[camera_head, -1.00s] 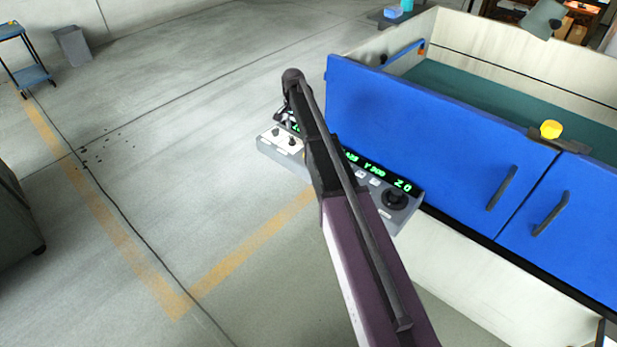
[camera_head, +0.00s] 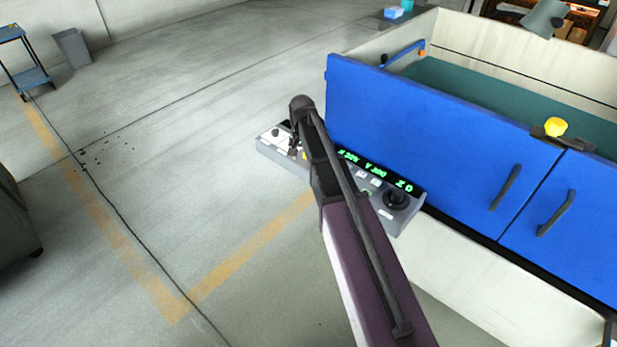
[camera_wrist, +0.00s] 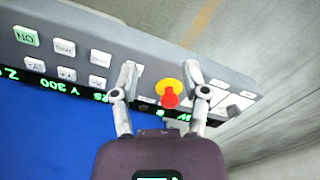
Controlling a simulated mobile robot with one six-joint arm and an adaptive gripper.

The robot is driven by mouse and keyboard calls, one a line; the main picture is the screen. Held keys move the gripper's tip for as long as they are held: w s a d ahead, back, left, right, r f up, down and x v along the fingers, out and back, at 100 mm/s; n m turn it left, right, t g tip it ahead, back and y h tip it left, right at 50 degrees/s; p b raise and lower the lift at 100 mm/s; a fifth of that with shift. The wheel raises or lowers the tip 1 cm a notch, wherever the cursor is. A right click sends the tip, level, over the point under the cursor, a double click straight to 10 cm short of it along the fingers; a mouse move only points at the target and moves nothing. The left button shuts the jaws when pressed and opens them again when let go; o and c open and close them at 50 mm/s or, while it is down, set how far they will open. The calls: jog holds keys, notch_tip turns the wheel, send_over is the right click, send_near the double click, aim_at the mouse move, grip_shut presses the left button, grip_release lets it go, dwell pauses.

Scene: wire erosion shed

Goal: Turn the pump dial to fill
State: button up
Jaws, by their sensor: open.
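The grey control panel (camera_head: 410,212) is fixed at the left end of the blue-doored machine. A small dark dial (camera_head: 275,132) stands on the pale left end of the panel; I cannot read its label or setting. My gripper (camera_head: 293,146) is over this left part of the panel, and my arm hides the panel's middle. In the wrist view, my gripper (camera_wrist: 160,72) is open and empty, its two fingers apart. The red and yellow stop button (camera_wrist: 170,98) shows between the fingers. Pale label plates (camera_wrist: 220,84) lie to the right of the right finger.
A green display (camera_wrist: 50,85), a green ON button (camera_wrist: 26,36) and several white buttons (camera_wrist: 64,48) are on the panel. A black round knob (camera_head: 396,199) is at its right end. The blue doors (camera_head: 430,130) rise close behind. Open floor lies left.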

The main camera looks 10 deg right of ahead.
jog(key=s+f+n+b, duration=0.1)
jog(key=s, duration=0.7)
jog(key=shift+f+n, duration=0.2)
jog(key=shift+n, duration=0.2)
jog(key=s+n, duration=0.3)
jog(key=s, duration=1.2)
jog(key=shift+s+n, duration=0.2)
jog(key=shift+n, duration=0.1)
